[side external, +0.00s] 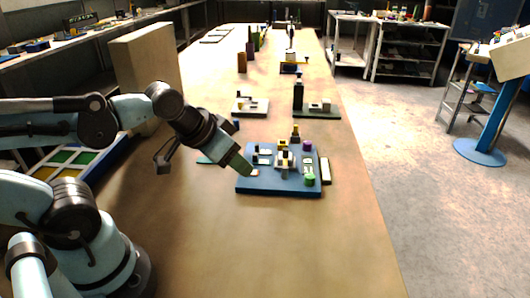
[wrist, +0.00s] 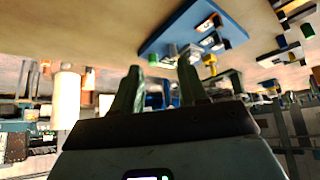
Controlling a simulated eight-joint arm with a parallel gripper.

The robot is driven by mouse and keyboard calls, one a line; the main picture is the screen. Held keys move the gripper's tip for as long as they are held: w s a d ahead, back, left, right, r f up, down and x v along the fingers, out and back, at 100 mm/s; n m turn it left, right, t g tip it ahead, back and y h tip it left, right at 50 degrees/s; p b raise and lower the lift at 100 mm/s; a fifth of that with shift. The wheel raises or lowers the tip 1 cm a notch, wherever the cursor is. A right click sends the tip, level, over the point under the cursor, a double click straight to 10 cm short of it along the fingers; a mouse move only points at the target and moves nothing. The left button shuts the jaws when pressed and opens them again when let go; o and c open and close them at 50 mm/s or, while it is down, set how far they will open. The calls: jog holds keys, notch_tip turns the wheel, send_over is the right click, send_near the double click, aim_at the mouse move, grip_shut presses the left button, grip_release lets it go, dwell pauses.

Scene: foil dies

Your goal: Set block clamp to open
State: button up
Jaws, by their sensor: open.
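A blue board (side external: 262,186) lies on the long table and carries several small fittings. A pale fitting with a dark and yellow top (side external: 284,160) stands near its middle; I cannot tell for sure that it is the block clamp, nor how it is set. A purple knob (side external: 307,145) and a green knob (side external: 310,179) sit on the board's right side. My gripper (side external: 243,166) is at the board's left edge, with empty, spread fingers. In the wrist view the fingers (wrist: 160,72) point toward the board (wrist: 178,32), which shows above them, its fittings small and partly unclear.
A tall beige panel (side external: 147,65) is at the left. The table front is clear.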

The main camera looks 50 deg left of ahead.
notch_tip(320, 180, up, 4)
jog(key=m+g, duration=0.7)
jog(key=m, duration=0.2)
send_over(286, 149)
notch_tip(286, 149, down, 12)
jog(key=shift+r, duration=0.2)
jog(key=shift+a, duration=0.1)
grip_shut()
